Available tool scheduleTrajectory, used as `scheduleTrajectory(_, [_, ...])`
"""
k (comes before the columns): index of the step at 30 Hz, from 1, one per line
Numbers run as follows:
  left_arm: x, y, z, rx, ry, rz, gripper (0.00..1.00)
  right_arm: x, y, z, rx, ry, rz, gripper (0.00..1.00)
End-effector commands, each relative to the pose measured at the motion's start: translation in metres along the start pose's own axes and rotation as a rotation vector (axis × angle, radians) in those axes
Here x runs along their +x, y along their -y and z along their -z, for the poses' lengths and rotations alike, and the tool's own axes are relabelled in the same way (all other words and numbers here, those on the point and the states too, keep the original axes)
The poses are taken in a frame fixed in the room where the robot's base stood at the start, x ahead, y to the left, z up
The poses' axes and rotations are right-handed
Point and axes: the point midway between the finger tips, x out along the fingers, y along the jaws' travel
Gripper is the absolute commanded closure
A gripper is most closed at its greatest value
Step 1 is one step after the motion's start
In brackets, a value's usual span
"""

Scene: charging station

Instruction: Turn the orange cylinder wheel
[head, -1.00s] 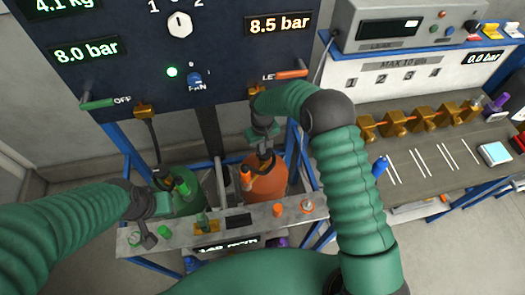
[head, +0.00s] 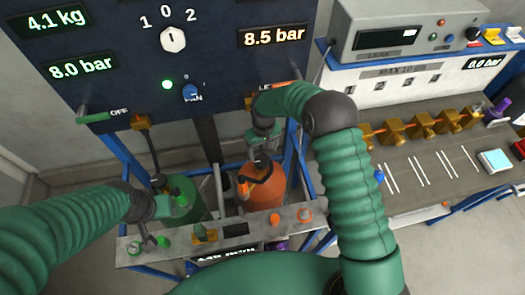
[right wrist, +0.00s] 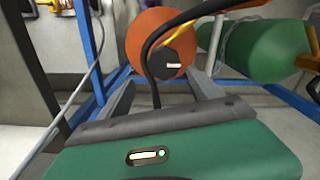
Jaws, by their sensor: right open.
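The orange cylinder (head: 266,192) stands in the blue frame below the panel. A small orange part (head: 243,187) shows at its upper left side. My right gripper (head: 262,160) points down just above the cylinder's top, and it hides part of that top. In the right wrist view, the orange cylinder (right wrist: 140,38) lies beyond the fingers. A dark round part with a pale mark (right wrist: 172,66) sits on its end. The right gripper (right wrist: 160,92) is open, its two fingers apart with a black hose crossing between them. My left gripper (head: 150,243) is low at the left; its jaws are unclear.
A green cylinder (head: 188,207) stands left of the orange one. A grey shelf (head: 275,226) with small knobs runs in front of both. The dark panel (head: 215,70) rises behind. A workbench (head: 430,165) with brass blocks is at the right.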

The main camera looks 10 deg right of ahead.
Motion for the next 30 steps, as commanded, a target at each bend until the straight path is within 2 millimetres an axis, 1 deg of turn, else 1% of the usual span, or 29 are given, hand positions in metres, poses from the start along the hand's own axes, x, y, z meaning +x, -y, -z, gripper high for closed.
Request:
scheduleTrajectory(1, [-0.007, 0.0, 0.002, 0.0, 0.0, 0.0, 0.64, -0.009, 0.001, 0.0, -0.001, -0.002, 0.0, 0.25])
scheduleTrajectory(3, [-0.011, 0.0, 0.002, 0.0, 0.0, 0.0, 0.64, -0.016, 0.002, 0.001, -0.001, -0.003, 0.0, 0.25])
scheduleTrajectory(30, [-0.063, 0.0, 0.015, 0.0, 0.0, 0.0, 0.64, -0.092, 0.003, 0.004, -0.002, -0.003, 0.002, 0.25])
